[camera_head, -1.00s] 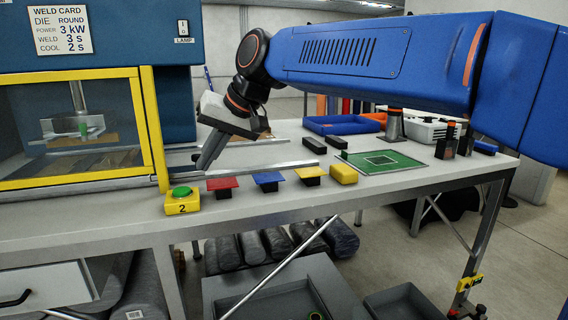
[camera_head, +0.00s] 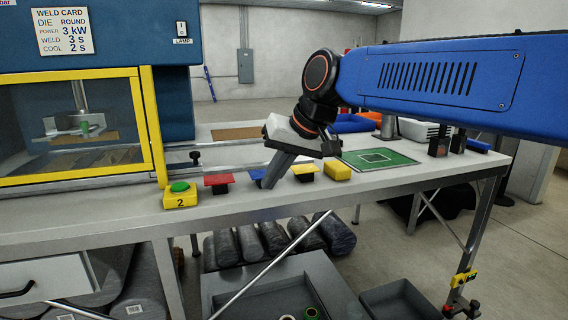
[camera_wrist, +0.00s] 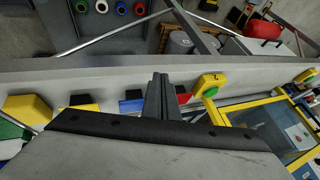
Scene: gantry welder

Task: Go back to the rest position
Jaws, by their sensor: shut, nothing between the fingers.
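My gripper (camera_head: 268,184) is above the front part of the bench in the head view, its fingers pointing down and to the left. It partly covers the blue-topped block (camera_head: 257,175). In the wrist view my gripper (camera_wrist: 161,80) is shut with nothing between its fingers, seen against the bench edge. My blue arm reaches in from the right.
The welder (camera_head: 150,125) with its yellow-framed window stands at left, a green button box (camera_head: 181,194) before it. A red-topped block (camera_head: 218,181), a yellow-topped block (camera_head: 304,170), a yellow block (camera_head: 338,173) and a green mat (camera_head: 378,160) lie along the bench (camera_head: 130,222).

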